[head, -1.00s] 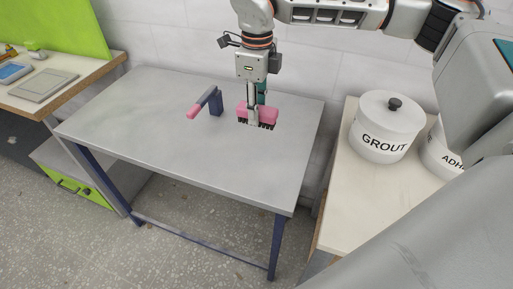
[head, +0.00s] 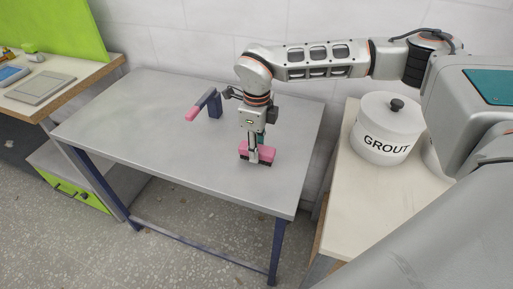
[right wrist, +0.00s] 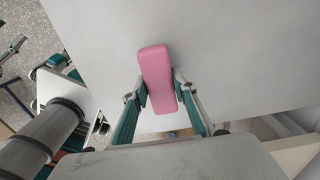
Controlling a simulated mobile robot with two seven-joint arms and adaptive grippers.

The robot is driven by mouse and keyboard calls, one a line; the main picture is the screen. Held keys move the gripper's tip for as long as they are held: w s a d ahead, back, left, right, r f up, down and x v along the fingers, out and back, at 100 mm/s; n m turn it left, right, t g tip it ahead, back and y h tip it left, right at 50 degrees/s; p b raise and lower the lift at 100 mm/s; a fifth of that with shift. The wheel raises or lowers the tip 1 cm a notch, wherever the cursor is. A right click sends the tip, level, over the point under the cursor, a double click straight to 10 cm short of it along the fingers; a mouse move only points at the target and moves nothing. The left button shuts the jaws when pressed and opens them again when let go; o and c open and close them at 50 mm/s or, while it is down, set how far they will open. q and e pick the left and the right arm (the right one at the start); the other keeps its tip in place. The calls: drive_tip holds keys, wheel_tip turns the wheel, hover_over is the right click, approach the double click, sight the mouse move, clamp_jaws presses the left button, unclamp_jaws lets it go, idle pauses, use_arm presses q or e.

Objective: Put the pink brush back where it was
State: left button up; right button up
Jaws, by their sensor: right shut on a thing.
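The pink brush (head: 262,154) has a pink block body with dark bristles beneath. My right gripper (head: 254,150) is shut on it, low over the right half of the grey table (head: 150,140). I cannot tell whether the bristles touch the table top. In the right wrist view the pink body (right wrist: 158,72) sits between the two fingers (right wrist: 162,96).
A white GROUT pot (head: 387,130) stands on a wooden-edged counter at right. A bench with a green panel (head: 60,30) is at left. The table's front and left are clear.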

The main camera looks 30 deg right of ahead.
drive_tip(key=o, duration=1.1)
drive_tip(key=shift+c, duration=0.2)
wheel_tip(320, 180, up, 12)
drive_tip(key=p, duration=0.1)
drive_tip(key=shift+r, duration=0.1)
